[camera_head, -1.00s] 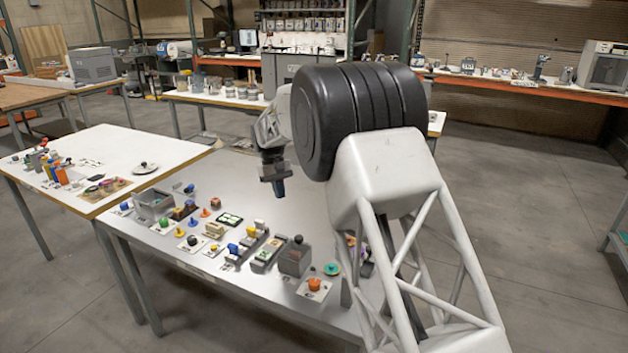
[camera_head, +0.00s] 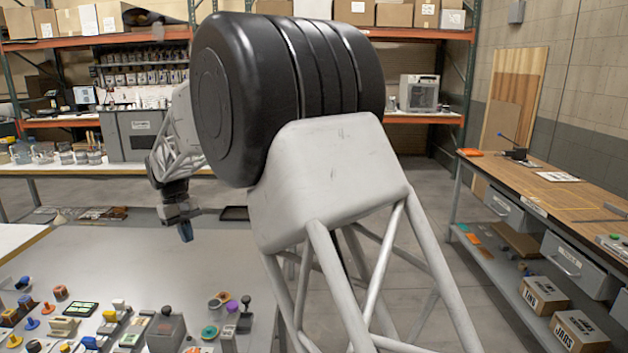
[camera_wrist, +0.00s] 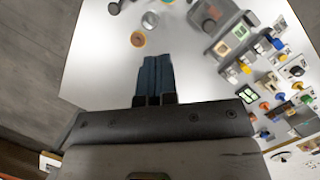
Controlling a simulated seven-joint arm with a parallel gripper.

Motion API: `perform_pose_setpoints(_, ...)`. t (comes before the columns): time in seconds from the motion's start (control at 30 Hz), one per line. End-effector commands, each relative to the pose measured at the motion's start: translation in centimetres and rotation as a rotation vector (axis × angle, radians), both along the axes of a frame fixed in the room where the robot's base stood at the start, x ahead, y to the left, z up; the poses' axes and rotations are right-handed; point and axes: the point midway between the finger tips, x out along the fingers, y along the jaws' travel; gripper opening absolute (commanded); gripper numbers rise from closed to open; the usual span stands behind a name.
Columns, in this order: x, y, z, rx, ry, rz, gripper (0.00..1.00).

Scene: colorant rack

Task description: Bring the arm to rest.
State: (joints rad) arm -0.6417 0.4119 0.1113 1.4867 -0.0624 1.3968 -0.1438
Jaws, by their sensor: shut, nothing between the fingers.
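My gripper (camera_head: 186,231) hangs over the back part of the grey table (camera_head: 130,262) in the head view, pointing down with its blue fingers together and nothing between them. In the wrist view my gripper (camera_wrist: 155,75) also shows its fingers side by side over the bare tabletop (camera_wrist: 100,60). It is apart from the objects on the table. My forearm and black shoulder hide part of the table's right side in the head view.
Several small coloured pieces and holders stand along the table front, among them a grey box (camera_head: 166,332) and a green disc (camera_head: 209,332). A wooden workbench (camera_head: 560,190) stands at the right. The table's back middle is clear.

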Motion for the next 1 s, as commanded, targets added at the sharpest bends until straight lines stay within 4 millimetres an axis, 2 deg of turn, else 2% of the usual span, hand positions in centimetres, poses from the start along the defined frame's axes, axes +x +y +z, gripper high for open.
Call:
perform_pose_setpoints(0.03,-0.2,-1.7,0.9,0.006,-0.008,-0.016,0.00)
perform_pose_setpoints(0.1,-0.5,-3.7,1.8,0.015,-0.019,-0.038,0.00)
perform_pose_setpoints(0.47,-3.2,-14.0,5.9,0.057,-0.076,-0.150,0.00)
perform_pose_setpoints(0.77,-6.8,-22.0,8.4,0.086,-0.125,-0.241,0.00)
perform_pose_setpoints(1.0,-10.3,-27.9,9.6,0.108,-0.167,-0.316,0.00)
